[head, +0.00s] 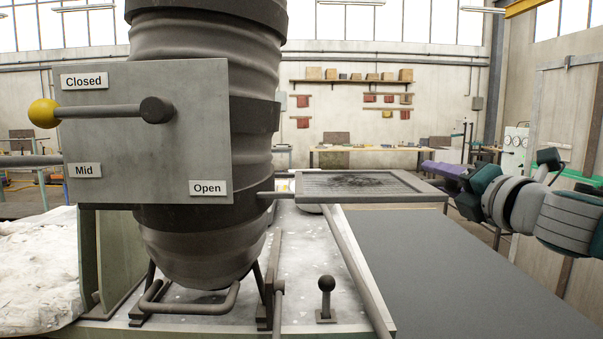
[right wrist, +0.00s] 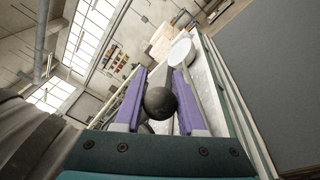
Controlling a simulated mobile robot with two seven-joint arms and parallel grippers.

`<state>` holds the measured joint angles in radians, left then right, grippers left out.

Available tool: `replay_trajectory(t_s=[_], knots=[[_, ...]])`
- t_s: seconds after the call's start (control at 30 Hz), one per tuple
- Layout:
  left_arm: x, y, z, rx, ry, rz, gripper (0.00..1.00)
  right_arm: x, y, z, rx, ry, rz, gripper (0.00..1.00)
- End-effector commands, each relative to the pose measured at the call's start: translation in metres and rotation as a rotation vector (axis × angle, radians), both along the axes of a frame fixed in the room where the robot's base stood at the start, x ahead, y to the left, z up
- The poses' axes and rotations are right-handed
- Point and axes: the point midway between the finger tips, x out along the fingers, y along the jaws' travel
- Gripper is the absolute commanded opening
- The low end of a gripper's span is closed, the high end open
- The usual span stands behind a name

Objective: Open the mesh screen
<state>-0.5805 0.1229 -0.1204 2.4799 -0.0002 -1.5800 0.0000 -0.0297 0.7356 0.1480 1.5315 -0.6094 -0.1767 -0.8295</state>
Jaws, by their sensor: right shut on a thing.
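The mesh screen (head: 313,187) is a flat grey framed tray with dark residue on top. In the head view it lies roughly level to the right of the ladle, over the white work surface. My right gripper (head: 432,168) comes in from the right at the screen's right end. Its purple fingers are shut on a dark ball knob (right wrist: 160,102), which shows between them in the right wrist view. A rod seems to run on behind the knob. Where it joins the screen is hidden in the head view. My left gripper is not in view.
A small ball-topped lever (head: 326,285) stands below the screen. Dark floor (head: 450,270) at right is clear.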

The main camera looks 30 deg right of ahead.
Motion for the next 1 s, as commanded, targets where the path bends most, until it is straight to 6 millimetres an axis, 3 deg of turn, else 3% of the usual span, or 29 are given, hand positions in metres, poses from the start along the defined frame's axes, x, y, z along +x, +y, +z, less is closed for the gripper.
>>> replay_trajectory(t_s=[0.1, 0.13, 0.37, 0.73, 1.0], knots=[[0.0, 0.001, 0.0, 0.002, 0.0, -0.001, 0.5, 0.0, 0.0, 0.001, -0.002, -0.002, 0.0, 0.0], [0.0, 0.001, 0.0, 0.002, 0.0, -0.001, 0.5, 0.0, 0.0, 0.001, -0.002, -0.002, 0.0, 0.43], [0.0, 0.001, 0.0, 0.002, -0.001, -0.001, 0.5, 0.0, 0.0, 0.001, 0.0, -0.001, 0.001, 0.68], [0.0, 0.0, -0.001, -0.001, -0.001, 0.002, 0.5, -0.005, 0.002, -0.001, 0.0, 0.001, 0.002, 0.69], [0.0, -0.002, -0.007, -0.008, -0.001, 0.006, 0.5, -0.04, 0.014, -0.003, 0.0, 0.003, 0.003, 0.69]])
